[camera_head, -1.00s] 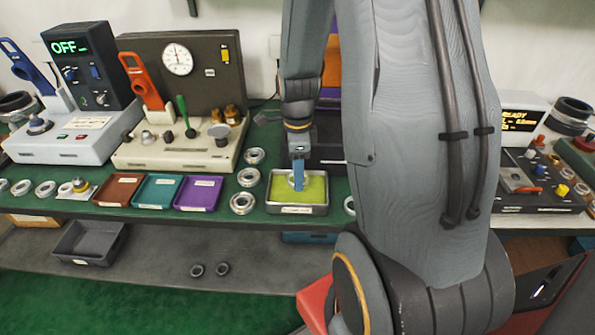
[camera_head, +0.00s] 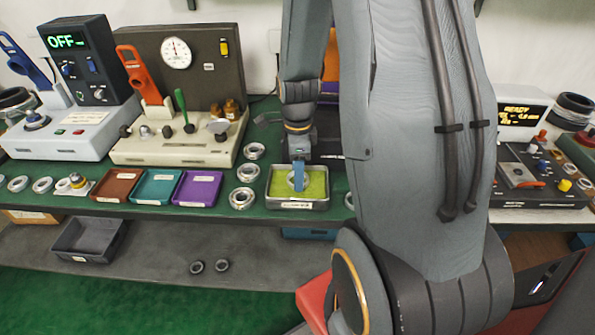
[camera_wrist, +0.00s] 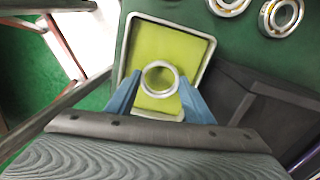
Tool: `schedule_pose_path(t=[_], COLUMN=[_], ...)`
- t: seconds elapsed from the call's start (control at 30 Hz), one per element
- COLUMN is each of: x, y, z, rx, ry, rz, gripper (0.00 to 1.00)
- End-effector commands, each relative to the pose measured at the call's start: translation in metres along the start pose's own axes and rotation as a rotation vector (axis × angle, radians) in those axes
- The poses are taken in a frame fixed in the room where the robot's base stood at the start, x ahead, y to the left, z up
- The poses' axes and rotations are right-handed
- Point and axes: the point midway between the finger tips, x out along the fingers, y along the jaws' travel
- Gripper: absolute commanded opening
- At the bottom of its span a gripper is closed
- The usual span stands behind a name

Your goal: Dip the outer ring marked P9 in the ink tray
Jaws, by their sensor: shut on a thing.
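The ink tray (camera_head: 315,203) is a pale metal tray with a yellow-green pad (camera_head: 315,184), on the green bench top. My gripper (camera_head: 298,186) is over the tray, its blue fingers pointing down. In the wrist view my gripper (camera_wrist: 158,92) is shut on a plain silver ring (camera_wrist: 146,73), one finger at each side. The ring (camera_head: 291,181) is partly hidden by a finger in the head view. It is at or just above the pad; I cannot tell whether it touches. No P9 mark is readable on it.
Several bearing rings (camera_head: 241,198) stand left of the tray. Brown (camera_head: 117,186), teal (camera_head: 156,187) and purple (camera_head: 198,189) trays lie further left. A dark box (camera_wrist: 258,108) is close on the right in the wrist view. A gauge machine (camera_head: 180,100) stands behind.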

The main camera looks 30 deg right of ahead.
Motion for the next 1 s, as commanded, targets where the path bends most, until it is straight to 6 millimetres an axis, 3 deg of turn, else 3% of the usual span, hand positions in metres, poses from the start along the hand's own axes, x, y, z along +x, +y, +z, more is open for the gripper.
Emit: schedule_pose_path(t=[1.0], x=[0.024], y=[0.0], z=[0.0], rx=[0.0], ry=[0.0], rz=[0.001], gripper=[0.23])
